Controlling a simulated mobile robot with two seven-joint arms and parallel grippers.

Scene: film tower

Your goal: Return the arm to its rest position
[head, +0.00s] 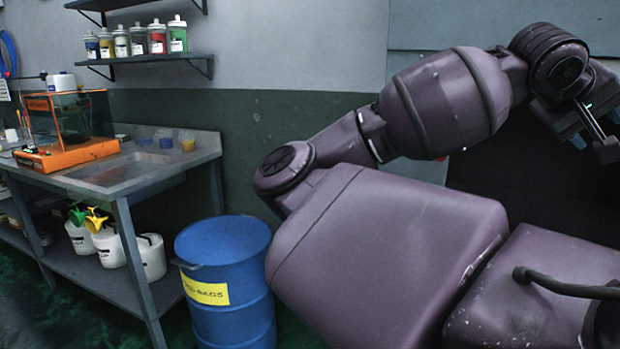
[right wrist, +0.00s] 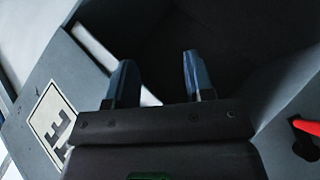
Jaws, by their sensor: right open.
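My purple right arm fills the right half of the head view, bent with its elbow toward the left. Its gripper (head: 592,130) is at the right edge of that view, partly cut off, in front of a dark area. In the right wrist view the right gripper (right wrist: 158,78) has its two fingers apart with nothing between them. My left gripper is not in view.
A blue drum (head: 224,252) with a yellow label stands close left of the arm's elbow. A metal bench (head: 165,172) with an orange-framed box (head: 70,130) is farther left. The right wrist view shows grey panels, a white label (right wrist: 50,124) and a red part (right wrist: 306,126).

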